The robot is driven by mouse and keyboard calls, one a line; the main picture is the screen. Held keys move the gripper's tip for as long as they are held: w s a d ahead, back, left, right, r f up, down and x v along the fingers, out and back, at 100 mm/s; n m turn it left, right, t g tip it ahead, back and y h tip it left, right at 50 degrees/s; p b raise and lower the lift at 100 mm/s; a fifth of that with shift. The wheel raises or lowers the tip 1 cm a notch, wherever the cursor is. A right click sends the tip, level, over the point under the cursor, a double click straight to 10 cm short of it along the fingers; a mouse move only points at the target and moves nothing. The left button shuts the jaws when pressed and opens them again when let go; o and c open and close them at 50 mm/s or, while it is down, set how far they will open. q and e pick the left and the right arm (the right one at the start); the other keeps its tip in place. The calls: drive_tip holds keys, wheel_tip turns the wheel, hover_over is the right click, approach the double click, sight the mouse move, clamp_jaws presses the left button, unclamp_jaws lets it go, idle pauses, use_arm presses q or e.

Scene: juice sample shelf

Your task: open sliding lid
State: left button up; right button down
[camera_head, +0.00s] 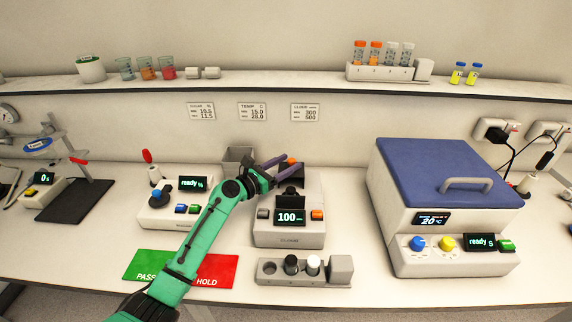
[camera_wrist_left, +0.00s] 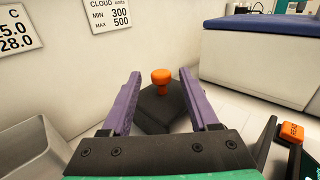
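The cloud meter (camera_head: 290,236) stands in the middle of the bench with its display reading 100. Its black lid (camera_head: 292,172) is at the back of the top and carries an orange knob (camera_head: 291,160). In the left wrist view the knob (camera_wrist_left: 161,78) stands upright on the black lid (camera_wrist_left: 160,108). My left gripper (camera_head: 276,167) is open at the lid, with its purple fingers (camera_wrist_left: 162,100) on either side of the knob. Gaps show between both fingers and the knob. My right gripper is not in view.
A grey bin (camera_head: 238,160) stands left of the meter. A rack with vials (camera_head: 303,271) sits in front of it. A blue-lidded bath (camera_head: 440,205) stands to the right. Green and red mats (camera_head: 217,270) lie under my left arm. A shelf (camera_head: 250,88) runs above.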

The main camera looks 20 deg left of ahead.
use_arm(q)
drive_tip(key=b+v, duration=0.2)
drive_tip(key=v, duration=1.2)
drive_tip(key=shift+s+b, duration=0.25)
drive_tip(key=shift+b, duration=0.15)
drive_tip(key=shift+a, duration=0.15)
